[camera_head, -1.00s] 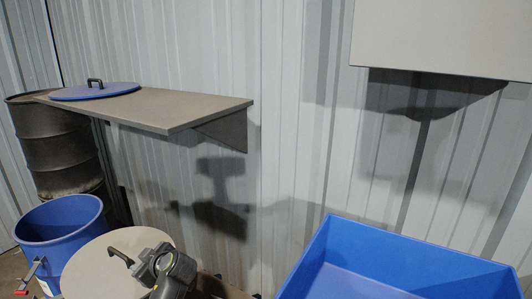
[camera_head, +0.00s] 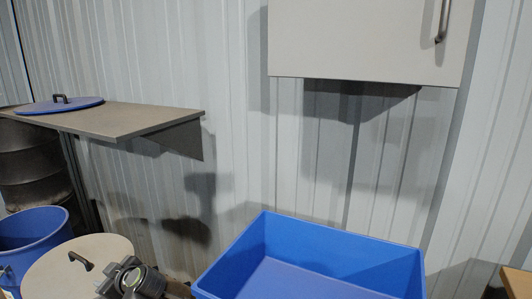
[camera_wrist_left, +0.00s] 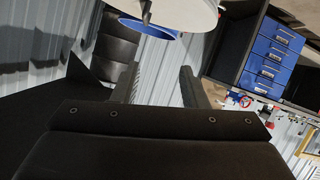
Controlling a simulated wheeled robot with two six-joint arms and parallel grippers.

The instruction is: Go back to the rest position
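My left arm's end (camera_head: 130,278) shows at the bottom left of the head view, beside a round beige lid with a dark handle (camera_head: 90,264). In the left wrist view my left gripper (camera_wrist_left: 160,78) has its two dark fingers apart with nothing between them. My right gripper is in neither view.
A large blue bin (camera_head: 255,235) stands at the bottom middle. A wall shelf (camera_head: 150,117) carries a blue lid (camera_head: 60,106) at left, above a dark drum (camera_head: 30,165) and a blue barrel (camera_head: 35,235). A cabinet (camera_head: 360,40) hangs on the wall. Blue drawers (camera_wrist_left: 270,55) show in the wrist view.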

